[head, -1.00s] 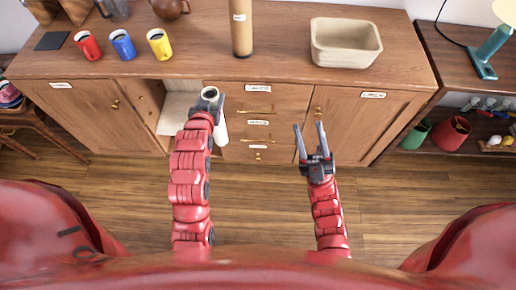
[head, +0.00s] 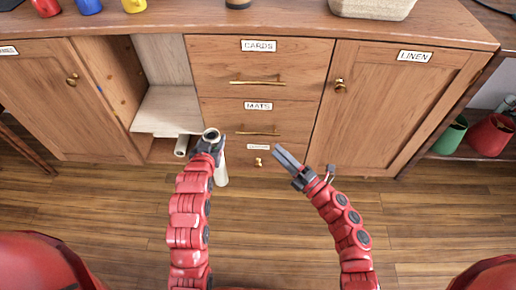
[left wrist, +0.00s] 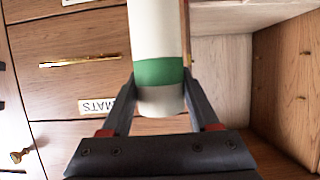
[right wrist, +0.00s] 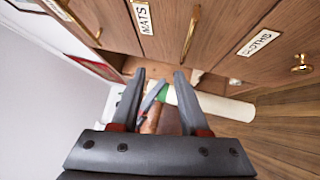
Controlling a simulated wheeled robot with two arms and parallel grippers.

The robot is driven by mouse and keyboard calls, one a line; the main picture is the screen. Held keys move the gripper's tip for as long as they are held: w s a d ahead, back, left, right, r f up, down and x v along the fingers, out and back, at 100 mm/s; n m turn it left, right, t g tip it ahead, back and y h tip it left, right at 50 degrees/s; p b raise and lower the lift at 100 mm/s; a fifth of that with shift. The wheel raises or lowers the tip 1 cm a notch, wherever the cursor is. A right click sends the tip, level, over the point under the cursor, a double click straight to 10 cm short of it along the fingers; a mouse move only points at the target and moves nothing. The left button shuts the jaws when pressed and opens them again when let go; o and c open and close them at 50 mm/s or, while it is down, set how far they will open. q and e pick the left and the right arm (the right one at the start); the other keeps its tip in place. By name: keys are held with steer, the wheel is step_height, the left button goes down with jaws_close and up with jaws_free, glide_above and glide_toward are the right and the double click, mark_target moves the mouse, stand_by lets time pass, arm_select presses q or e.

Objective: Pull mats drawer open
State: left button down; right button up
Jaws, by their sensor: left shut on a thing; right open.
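The mats drawer (head: 230,117) is in the middle of the cabinet, below the cards drawer, and looks shut, flush with the front. Its brass bar handle (head: 257,133) also shows in the left wrist view (left wrist: 80,61) and the right wrist view (right wrist: 191,35).
A smaller drawer with a brass knob (head: 258,162) lies below the mats drawer. The linen door (head: 385,115) is to the right. The wooden floor in front is clear.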

mark_target(258, 133)
arm_select(q)
step_height(258, 133, down, 3)
steer(key=shift+r+b, duration=0.15)
steer(key=shift+b, duration=0.55)
arm_select(e)
step_height(258, 133, down, 4)
steer(key=w+h, duration=0.1)
steer(key=w, duration=0.1)
steer(key=shift+n, duration=0.3)
steer(key=b+x, duration=0.3)
steer(key=x, duration=0.7)
steer(key=shift+w, duration=0.15)
arm_select(q)
step_height(258, 133, down, 3)
steer(key=shift+f, duration=0.1)
arm_select(e)
steer(key=shift+w+a+r, duration=0.1)
steer(key=shift+w+a, duration=0.15)
steer(key=shift+a, duration=0.05)
jaws_close()
